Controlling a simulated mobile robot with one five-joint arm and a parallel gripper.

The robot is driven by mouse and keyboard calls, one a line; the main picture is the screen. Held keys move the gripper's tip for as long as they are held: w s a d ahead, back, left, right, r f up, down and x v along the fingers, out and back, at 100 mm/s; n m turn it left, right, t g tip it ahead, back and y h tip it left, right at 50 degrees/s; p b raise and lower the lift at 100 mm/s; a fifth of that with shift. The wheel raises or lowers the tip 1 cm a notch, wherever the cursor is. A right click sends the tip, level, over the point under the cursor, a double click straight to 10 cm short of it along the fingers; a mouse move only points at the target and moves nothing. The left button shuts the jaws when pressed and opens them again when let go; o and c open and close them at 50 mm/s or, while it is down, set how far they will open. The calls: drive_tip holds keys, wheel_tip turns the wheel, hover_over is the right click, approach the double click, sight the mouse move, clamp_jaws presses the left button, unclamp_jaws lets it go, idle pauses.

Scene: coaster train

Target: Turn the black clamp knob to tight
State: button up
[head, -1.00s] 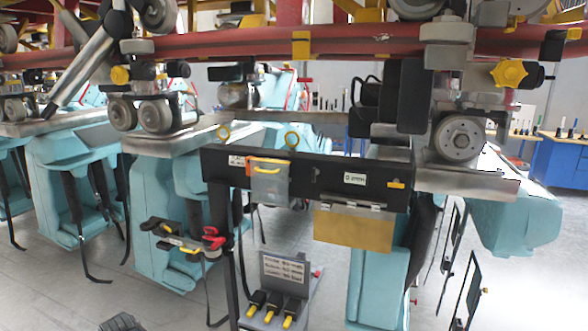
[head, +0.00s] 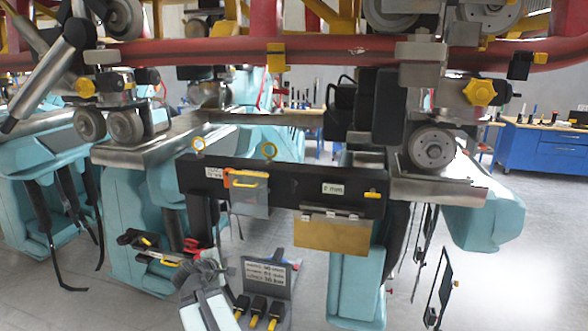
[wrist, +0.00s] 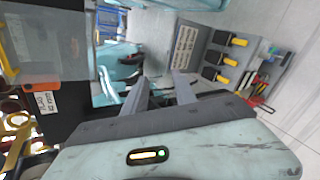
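I cannot single out the black clamp knob with certainty. My gripper (head: 207,270) is low at the front in the head view, in front of the black crossbar's left post and left of the tool stand. In the wrist view its two grey fingers (wrist: 160,92) are apart with nothing seen between them. No knob is clearly seen at the fingertips.
A black crossbar (head: 285,185) carries a clear pouch (head: 248,186) and a brass plate (head: 333,235). A grey tool stand (head: 268,275) holds yellow-and-black handles. A red-and-black clamp tool (head: 165,250) lies left. The red rail (head: 340,49) runs overhead.

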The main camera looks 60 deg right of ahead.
sight(292, 186)
drive_tip(key=s+d+r+n+t+h+p, duration=0.1)
drive_tip(key=s+d+r+n+h+p, duration=0.2)
drive_tip(key=d+r, duration=0.35)
drive_tip(key=s+d+r+n+h, duration=0.1)
drive_tip(key=s+d+r+n, duration=0.3)
drive_tip(key=d+r+n, duration=0.25)
drive_tip(key=s+d+r+n+t+h+p, duration=0.1)
drive_tip(key=s+d+r+n+h+p, duration=0.2)
drive_tip(key=d+r, duration=0.35)
drive_tip(key=shift+n+y, duration=0.45)
drive_tip(key=shift+y, duration=0.05)
drive_tip(key=b+x, duration=0.1)
drive_tip(key=x, duration=0.6)
drive_tip(key=shift+s, duration=0.1)
drive_tip(key=shift+a, duration=0.15)
drive_tip(key=shift+c, duration=0.3)
